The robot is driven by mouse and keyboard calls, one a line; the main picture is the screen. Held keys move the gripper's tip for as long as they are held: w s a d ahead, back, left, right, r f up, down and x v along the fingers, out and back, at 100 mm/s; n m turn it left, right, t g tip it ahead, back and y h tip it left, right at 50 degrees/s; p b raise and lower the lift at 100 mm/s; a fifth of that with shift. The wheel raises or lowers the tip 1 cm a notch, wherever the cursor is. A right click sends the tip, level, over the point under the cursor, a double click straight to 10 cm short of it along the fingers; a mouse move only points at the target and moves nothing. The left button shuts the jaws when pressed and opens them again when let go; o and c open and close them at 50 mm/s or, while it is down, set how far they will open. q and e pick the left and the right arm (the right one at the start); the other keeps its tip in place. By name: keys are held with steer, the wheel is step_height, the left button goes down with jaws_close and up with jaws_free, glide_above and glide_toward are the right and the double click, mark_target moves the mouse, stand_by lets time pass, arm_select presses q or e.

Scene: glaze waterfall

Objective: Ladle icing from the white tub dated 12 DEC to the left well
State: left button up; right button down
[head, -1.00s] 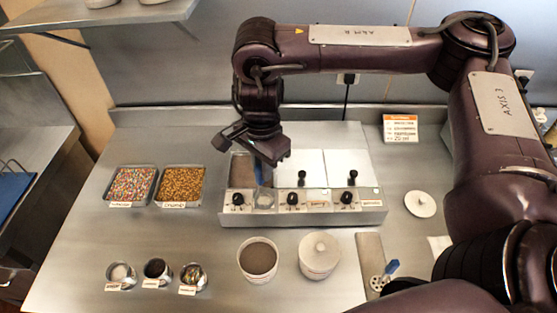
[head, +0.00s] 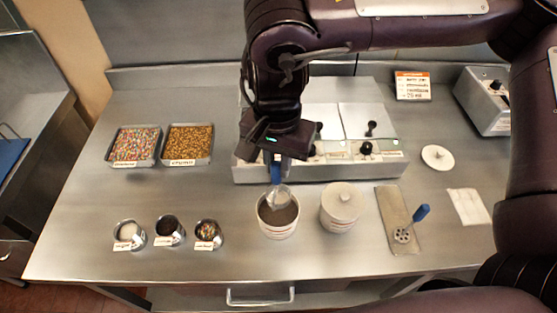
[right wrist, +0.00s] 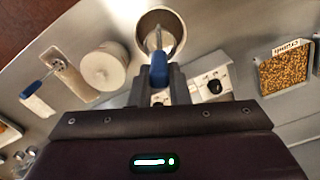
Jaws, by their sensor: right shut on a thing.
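My right gripper (head: 277,158) is shut on the blue handle of a ladle (head: 277,173); the handle also shows in the right wrist view (right wrist: 159,72). The ladle's metal bowl overlaps the mouth of an open white tub (head: 279,229) of brown icing. I cannot tell if it touches the icing. The open tub is in the right wrist view too (right wrist: 181,27). A second white tub (head: 341,212), lidded, stands to its right. No date is readable on either. The well unit (head: 380,158) stands behind; my gripper and arm hide its left well. My left gripper is not in view.
Sprinkle and crumb trays (head: 188,143) sit at the left, several small cups (head: 170,231) at the front left. Right of the tubs are a rest tray (head: 393,207) with a blue-handled utensil (head: 421,213), a loose lid (head: 437,156), a cloth (head: 468,206) and a control box (head: 485,100).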

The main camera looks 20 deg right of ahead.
mark_target(278, 201)
steer(key=shift+f+b, duration=0.65)
steer(key=shift+f, duration=0.5)
steer(key=shift+f+b, duration=1.4)
steer(key=shift+f, duration=0.6)
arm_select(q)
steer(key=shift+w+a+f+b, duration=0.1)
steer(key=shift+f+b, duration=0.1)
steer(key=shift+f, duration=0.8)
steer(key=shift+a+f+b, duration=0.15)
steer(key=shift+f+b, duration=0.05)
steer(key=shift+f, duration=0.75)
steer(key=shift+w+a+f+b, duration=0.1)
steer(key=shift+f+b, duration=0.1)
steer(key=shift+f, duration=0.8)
arm_select(e)
steer(key=shift+f, duration=0.95)
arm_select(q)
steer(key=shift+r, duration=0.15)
arm_select(e)
steer(key=shift+r, duration=0.15)
